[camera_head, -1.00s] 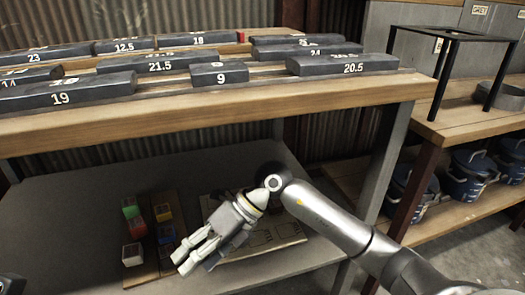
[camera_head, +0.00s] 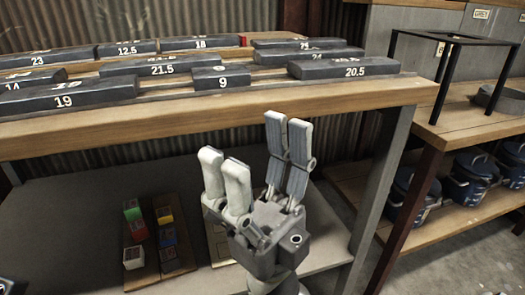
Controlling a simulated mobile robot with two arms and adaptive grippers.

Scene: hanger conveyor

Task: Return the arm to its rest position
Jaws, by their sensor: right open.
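My right gripper (camera_head: 256,140) is in the lower middle of the head view, in front of the workbench. Its fingers point up, with a pale pair on the left and a dark pair on the right. The two pairs stand apart, with nothing between them, so it is open and empty. Most of my right arm is below the picture. My left gripper cannot be made out; only a small dark piece shows at the bottom left corner.
The wooden bench (camera_head: 190,130) carries several dark numbered bars. Below, a grey shelf (camera_head: 60,215) holds small coloured blocks (camera_head: 165,215) on wooden strips. A black frame (camera_head: 447,38) stands on the right bench, with blue pots (camera_head: 470,190) underneath. Floor shows at the lower right.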

